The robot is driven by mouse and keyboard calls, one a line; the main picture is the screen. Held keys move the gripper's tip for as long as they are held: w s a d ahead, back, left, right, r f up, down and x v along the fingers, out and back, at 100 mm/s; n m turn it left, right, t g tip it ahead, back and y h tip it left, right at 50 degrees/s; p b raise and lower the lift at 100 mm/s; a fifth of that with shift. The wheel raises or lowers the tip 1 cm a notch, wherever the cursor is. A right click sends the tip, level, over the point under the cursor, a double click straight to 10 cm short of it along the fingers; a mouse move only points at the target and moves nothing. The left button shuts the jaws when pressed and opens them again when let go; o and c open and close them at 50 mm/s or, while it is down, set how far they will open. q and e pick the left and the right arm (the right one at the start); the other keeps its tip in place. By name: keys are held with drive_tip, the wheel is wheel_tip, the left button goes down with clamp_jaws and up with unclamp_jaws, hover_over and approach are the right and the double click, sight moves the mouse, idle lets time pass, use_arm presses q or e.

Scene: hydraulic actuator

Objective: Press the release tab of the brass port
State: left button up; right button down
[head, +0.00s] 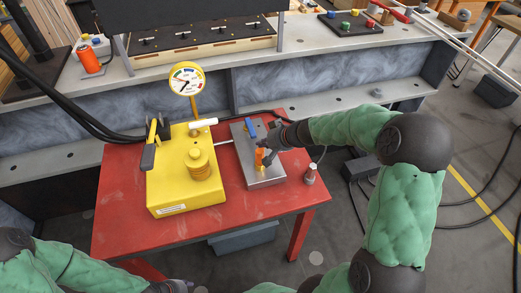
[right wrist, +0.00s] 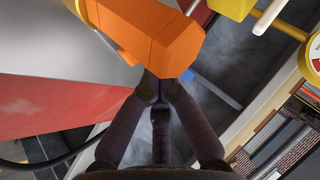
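A grey metal block (head: 264,176) sits on the red table, with a blue lever (head: 249,128) at its back and an orange part (head: 259,158) on its upper face. A small brass-coloured piece shows near its front edge; I cannot make out a release tab on it. My right gripper (head: 270,150) is over the block, beside the orange part. In the right wrist view the orange part (right wrist: 155,30) is large and close, and my right gripper's fingers (right wrist: 160,80) converge just below it, tips together. Contact is unclear. My left gripper (head: 172,287) barely shows at the bottom edge.
A yellow pump (head: 185,180) with a gauge (head: 187,79) stands left of the block on the red table (head: 122,208). A small red-and-metal fitting (head: 310,174) stands at the table's right. The table's front left is clear. A grey bench (head: 330,55) runs behind.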

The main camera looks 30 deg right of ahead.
idle(0.4)
drive_tip(key=shift+f+b, duration=0.4)
drive_tip(key=shift+b, duration=0.25)
drive_tip(key=shift+f+b, duration=0.55)
drive_tip(key=shift+b, duration=0.15)
idle(0.8)
idle(0.4)
drive_tip(key=shift+r+p, duration=0.65)
drive_tip(key=shift+r, duration=0.3)
drive_tip(key=shift+r+p, duration=1.8)
drive_tip(key=shift+r, duration=0.8)
drive_tip(key=shift+f, duration=0.1)
